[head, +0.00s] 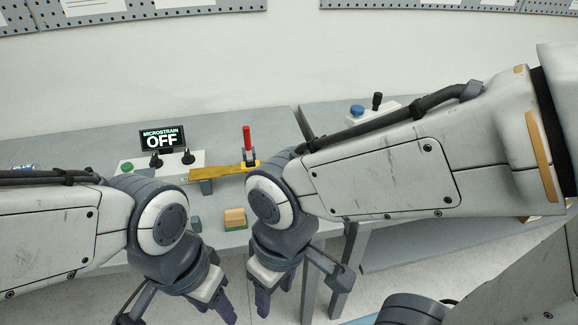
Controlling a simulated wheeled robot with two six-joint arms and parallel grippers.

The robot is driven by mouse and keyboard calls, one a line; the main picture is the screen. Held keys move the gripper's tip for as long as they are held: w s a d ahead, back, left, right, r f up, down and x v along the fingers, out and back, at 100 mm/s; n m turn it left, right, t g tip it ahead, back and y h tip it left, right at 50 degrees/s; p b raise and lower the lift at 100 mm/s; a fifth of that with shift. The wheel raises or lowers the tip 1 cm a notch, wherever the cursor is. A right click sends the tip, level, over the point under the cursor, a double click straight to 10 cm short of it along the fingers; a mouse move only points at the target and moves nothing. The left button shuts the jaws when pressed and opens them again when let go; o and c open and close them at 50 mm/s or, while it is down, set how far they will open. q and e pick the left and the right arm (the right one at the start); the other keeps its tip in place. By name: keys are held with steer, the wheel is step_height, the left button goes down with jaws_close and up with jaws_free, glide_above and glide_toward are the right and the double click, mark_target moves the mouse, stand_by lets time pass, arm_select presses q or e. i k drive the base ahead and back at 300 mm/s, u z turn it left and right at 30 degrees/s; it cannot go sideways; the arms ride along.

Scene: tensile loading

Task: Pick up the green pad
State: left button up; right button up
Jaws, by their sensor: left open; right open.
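A small block with a tan upper part and a green layer at its bottom, which looks like the green pad (236,228), sits near the front edge of the grey table (310,125). It lies between my two arms, in the gap between their wrists. My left gripper (214,303) is open, pointing down, lower in the picture than the pad and apart from it. My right gripper (274,292) is open, pointing down, to the lower right of the pad and apart from it. Both grippers look empty, and their fingers are only partly visible.
A display reading "MICROSTRAIN OFF" (162,138) stands behind a pale control box with a green button (127,168). A yellow bar (215,173) and a red-handled clamp (247,140) are behind the pad. A box with a blue knob (357,110) is farther right.

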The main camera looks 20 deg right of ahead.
mark_target(236, 219)
steer(key=u, duration=0.05)
steer(key=k, duration=1)
steer(key=z, duration=0.9)
steer(key=i, duration=1.25)
steer(key=u, duration=0.3)
